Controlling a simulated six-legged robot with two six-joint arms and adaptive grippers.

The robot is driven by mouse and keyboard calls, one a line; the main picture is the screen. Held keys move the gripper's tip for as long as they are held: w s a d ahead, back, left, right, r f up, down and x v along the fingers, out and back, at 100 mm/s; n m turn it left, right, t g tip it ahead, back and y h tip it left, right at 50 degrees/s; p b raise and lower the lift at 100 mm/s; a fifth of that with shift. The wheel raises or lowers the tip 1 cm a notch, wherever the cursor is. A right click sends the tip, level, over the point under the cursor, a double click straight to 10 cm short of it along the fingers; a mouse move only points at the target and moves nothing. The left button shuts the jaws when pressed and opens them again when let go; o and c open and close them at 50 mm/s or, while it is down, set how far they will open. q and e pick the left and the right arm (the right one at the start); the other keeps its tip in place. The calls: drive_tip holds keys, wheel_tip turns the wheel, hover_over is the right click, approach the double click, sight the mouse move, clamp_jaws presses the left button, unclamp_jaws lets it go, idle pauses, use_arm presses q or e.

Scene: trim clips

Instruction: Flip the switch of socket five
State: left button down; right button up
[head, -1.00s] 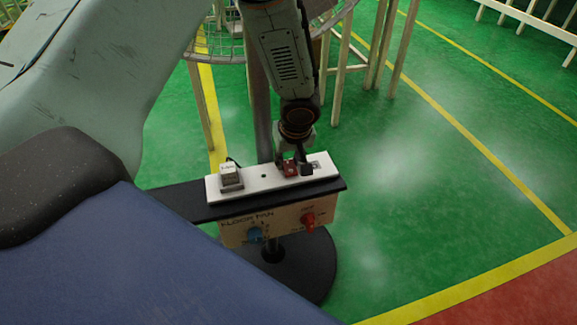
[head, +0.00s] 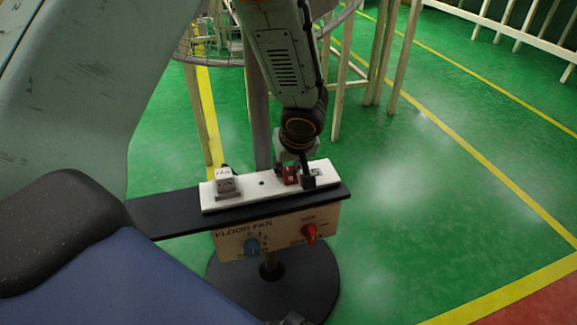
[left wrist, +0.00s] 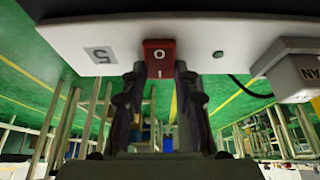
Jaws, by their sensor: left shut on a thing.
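My left gripper (head: 295,178) points down at the strip. In the left wrist view its two fingers (left wrist: 160,75) stand either side of the red switch, shut on it. The finger contact is partly hidden in the head view. My right gripper is not in view.
A grey plug block labelled FAN (head: 227,183) sits at the strip's left end. Green floor (head: 430,200) to the right is clear.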

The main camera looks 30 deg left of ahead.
use_arm(q)
drive_tip(key=c, duration=1)
unclamp_jaws()
drive_tip(key=shift+d+r, duration=0.1)
drive_tip(key=shift+r, duration=0.05)
drive_tip(key=v, duration=1.1)
drive_tip(key=shift+s+r, duration=0.15)
drive_tip(key=shift+r, duration=0.15)
drive_tip(key=shift+d, duration=0.1)
